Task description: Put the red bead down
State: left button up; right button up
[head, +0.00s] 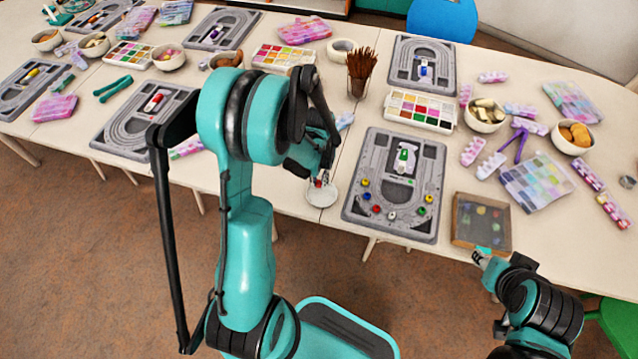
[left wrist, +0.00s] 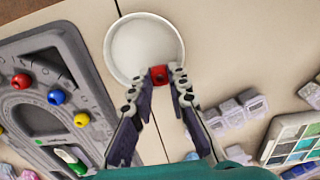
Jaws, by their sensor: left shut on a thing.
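My left gripper (head: 319,180) is shut on the red bead (left wrist: 159,76), a small cube with a dark hole, held between its fingertips. In the left wrist view the gripper (left wrist: 160,83) has the bead over the near rim of a round white dish (left wrist: 145,48). The dish (head: 321,196) also shows in the head view, at the table's front edge left of a grey bead board (head: 350,205). I cannot tell whether the bead touches the dish. No other bead shows in the dish. My right gripper (head: 482,256) is by the wooden tray; its jaws are unclear.
The bead board holds several coloured beads and a green-and-white tube. A shallow wooden tray (head: 456,240) with beads stands to its right. Behind are a paint box (head: 420,109), a cup of brown sticks (head: 359,88) and bowls. My left arm hides part of the table.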

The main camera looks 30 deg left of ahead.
pick_arm(q)
jog(key=shift+f, duration=0.5)
jog(key=shift+r, duration=0.1)
jog(key=shift+c, duration=0.2)
pick_arm(e)
jog(key=shift+f, duration=0.2)
jog(key=shift+f, duration=0.1)
pick_arm(q)
jog(key=shift+f+b, duration=0.3)
jog(key=shift+f, duration=0.1)
jog(key=o, duration=0.7)
jog(key=shift+r, duration=0.1)
pick_arm(e)
jog(key=shift+f, duration=0.2)
